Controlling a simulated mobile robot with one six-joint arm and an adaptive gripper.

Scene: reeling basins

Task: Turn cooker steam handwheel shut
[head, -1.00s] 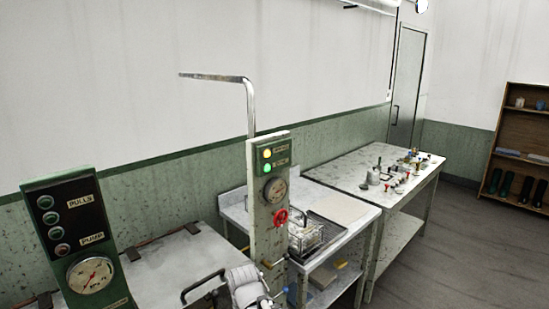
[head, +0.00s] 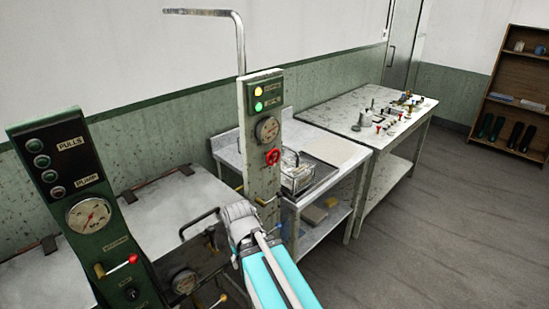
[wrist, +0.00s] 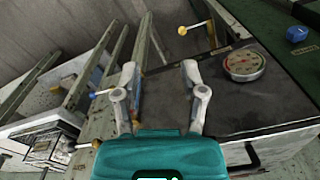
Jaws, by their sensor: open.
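The red steam handwheel (head: 272,156) is on the front of the tall pale post, below a round gauge (head: 267,129) and two lit lamps. It is small in the head view, and I cannot make out how far it is turned. I cannot pick it out in the wrist view. My gripper (wrist: 160,78) is open in the wrist view, with its two grey fingers apart and nothing between them. In the head view my turquoise and grey arm stands in front of and below the handwheel, apart from it; the fingertips are not clear there.
A green panel (head: 62,160) with a gauge and a red-knobbed lever stands at left. A wire basket (head: 298,178) sits on the bench right of the post. In the wrist view, a gauge (wrist: 244,65) and a yellow-knobbed lever (wrist: 190,28) are beyond the fingers. Floor at right is clear.

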